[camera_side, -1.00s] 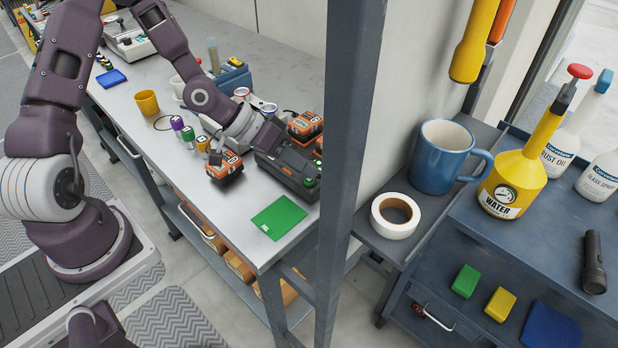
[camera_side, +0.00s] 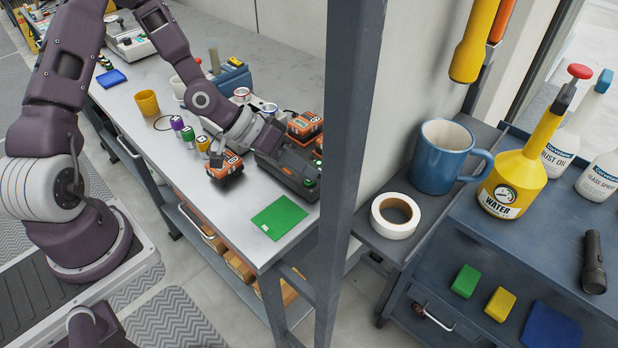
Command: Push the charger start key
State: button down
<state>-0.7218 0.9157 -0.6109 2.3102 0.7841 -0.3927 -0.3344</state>
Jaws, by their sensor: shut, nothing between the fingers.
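The charger (camera_side: 296,175) is a dark grey box at the right end of the metal bench, partly behind the blue-grey post. My gripper (camera_side: 272,143) is at the charger's left end, pointing right and down over it. Its dark fingers blend with the dark casing, so I cannot tell whether they touch it. The gripper is shut with nothing held. The start key cannot be made out; small green spots show near the charger's right end.
An orange battery (camera_side: 225,165) lies left of the charger, and another (camera_side: 304,126) is behind it. A green mat (camera_side: 278,217) lies in front. Several small colored cylinders and a yellow cup (camera_side: 147,102) stand left. The post (camera_side: 352,130) rises at the bench's right corner.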

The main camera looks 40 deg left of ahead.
aim_at(304, 182)
jog(key=shift+r, duration=0.75)
notch_tip(304, 182, up, 5)
jog(key=shift+r, duration=0.1)
dwell(0.5)
